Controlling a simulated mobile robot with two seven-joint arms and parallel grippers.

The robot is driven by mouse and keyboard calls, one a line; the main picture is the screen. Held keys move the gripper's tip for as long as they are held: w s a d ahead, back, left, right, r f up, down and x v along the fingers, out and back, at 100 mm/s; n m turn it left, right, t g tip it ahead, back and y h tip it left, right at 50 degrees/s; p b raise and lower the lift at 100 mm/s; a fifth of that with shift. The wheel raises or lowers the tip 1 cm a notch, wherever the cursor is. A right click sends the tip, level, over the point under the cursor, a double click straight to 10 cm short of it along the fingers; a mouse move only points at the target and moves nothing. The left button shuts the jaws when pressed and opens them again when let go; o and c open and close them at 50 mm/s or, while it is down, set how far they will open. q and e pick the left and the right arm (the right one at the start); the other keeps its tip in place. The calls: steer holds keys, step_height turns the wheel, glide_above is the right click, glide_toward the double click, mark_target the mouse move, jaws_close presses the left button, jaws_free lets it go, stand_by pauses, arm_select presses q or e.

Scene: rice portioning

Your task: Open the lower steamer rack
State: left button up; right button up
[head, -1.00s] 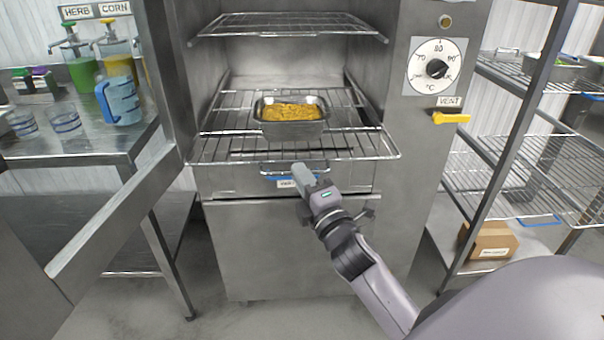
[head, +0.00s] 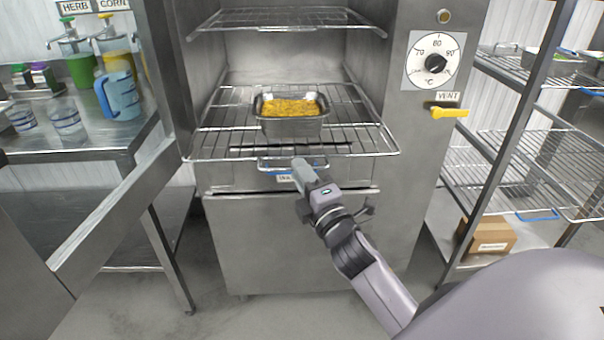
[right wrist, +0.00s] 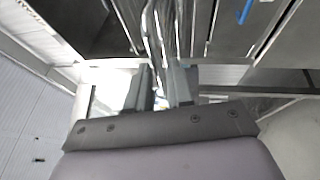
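The lower steamer rack (head: 220,152) is a chrome wire shelf, standing out past the cabinet opening. A steel pan (head: 292,124) of yellow rice (head: 291,108) rests level on it. Under its front edge is a chrome handle (head: 268,165) with a blue strip and a small label, partly covered by my right gripper. My right gripper (head: 300,170) is at the handle. In the right wrist view its fingers (right wrist: 160,88) are close together with chrome bars running between them; it looks shut on the handle, though the contact is partly hidden. My left gripper is out of view.
The upper rack (head: 288,21) sits above, inside the steamer. A temperature dial (head: 435,65) and yellow vent lever (head: 447,112) are on the right panel. The open door (head: 110,205) stands on the left, beside a counter with a blue jug (head: 122,96). Wire shelves (head: 510,160) stand right.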

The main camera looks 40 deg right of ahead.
steer(key=b+v, duration=0.1)
steer(key=v, duration=0.6)
stand_by(0.5)
steer(key=shift+f, duration=0.1)
steer(key=s+a+f+m+g+y+p, duration=0.2)
steer(key=s+a+f+m+g, duration=0.2)
steer(key=s+f+m, duration=0.3)
steer(key=s+a+f+m+g+y+p, duration=0.3)
steer(key=s+a+f+m+g, duration=0.2)
steer(key=f, duration=0.9)
steer(key=s+a+m, duration=0.2)
steer(key=shift+s+m+p, duration=0.2)
steer(key=shift+m+p, duration=0.15)
steer(key=shift+m, duration=0.05)
